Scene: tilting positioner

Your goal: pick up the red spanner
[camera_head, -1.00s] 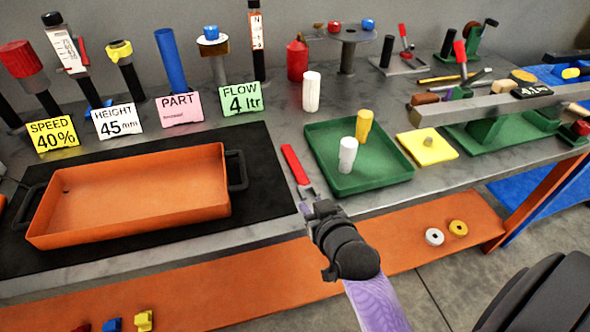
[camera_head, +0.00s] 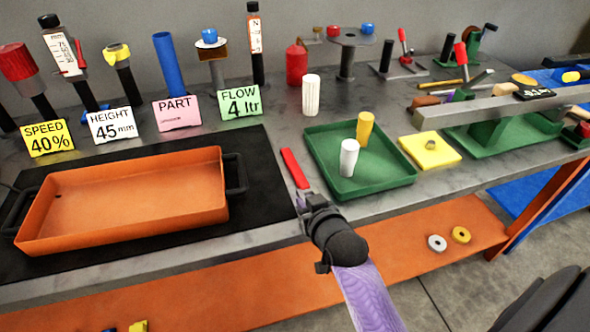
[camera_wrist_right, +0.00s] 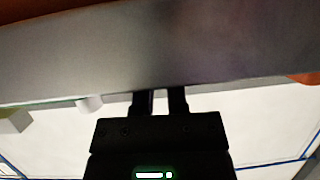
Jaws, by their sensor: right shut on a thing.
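The red spanner (camera_head: 294,167) lies on the grey bench between the orange tray and the green tray, its red handle pointing away from me. Its near end is hidden by my right gripper (camera_head: 308,197). The right gripper is shut on that near end, at the bench's front edge. In the right wrist view the two dark fingers (camera_wrist_right: 159,100) are close together against a grey surface, and I cannot make out the spanner there. My left gripper is not in view.
The orange tray (camera_head: 125,235) on a black mat is to the left. The green tray (camera_head: 380,182), holding a white and a yellow peg, is close on the right. Label cards and a white cylinder (camera_head: 311,95) stand behind. An orange lower shelf (camera_head: 400,255) runs below the front edge.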

